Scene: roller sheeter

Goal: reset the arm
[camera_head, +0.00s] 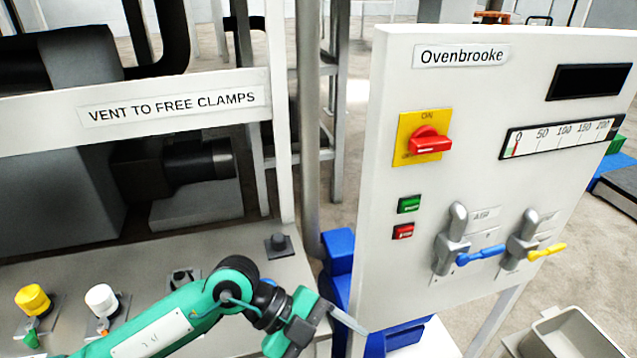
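My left arm, green with dark joints, comes in from the lower left. My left gripper (335,314) is at the bottom centre, in front of the lower left corner of the white control panel (330,180). One thin grey finger shows, pointing right toward the panel's lower edge. I cannot tell whether it touches the panel or whether the gripper is open or shut. No held object shows. My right gripper is out of view.
The panel carries a red rotary switch (430,141), green (409,204) and red (403,231) buttons, and valves with blue (482,254) and yellow (548,252) levers. A grey bench (215,243) with yellow (33,300) and white (101,299) knobs lies left. A bin (570,335) stands lower right.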

